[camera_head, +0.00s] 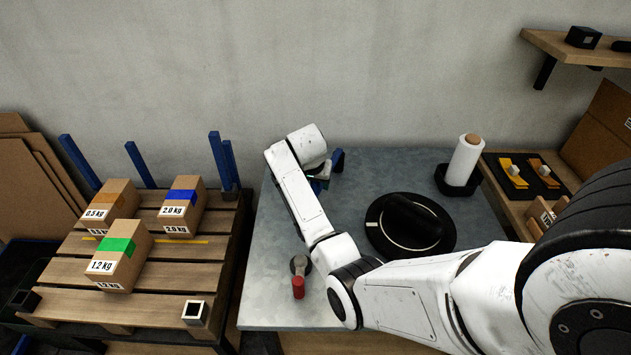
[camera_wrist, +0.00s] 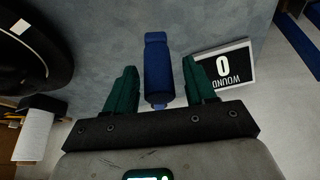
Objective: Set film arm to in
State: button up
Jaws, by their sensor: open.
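A blue cylindrical grip (camera_wrist: 158,68), probably the handle of the film arm, shows in the wrist view between the two green fingers of my gripper (camera_wrist: 159,64). The fingers are open, with a gap on each side of the grip. In the head view a blue piece (camera_head: 338,157) shows at the back left of the grey table, beside the end of my arm. My arm hides most of that spot and my gripper there. A "WOUND 0" sign (camera_wrist: 220,66) is right of the fingers in the wrist view.
A black turntable (camera_head: 410,225) lies mid-table. A white film roll (camera_head: 465,160) stands at the back right. A lever with a red knob (camera_head: 298,287) is at the front left. A pallet (camera_head: 120,305) with weight-labelled boxes is left of the grey table (camera_head: 270,300).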

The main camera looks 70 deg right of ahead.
grip_shut()
dwell(0.5)
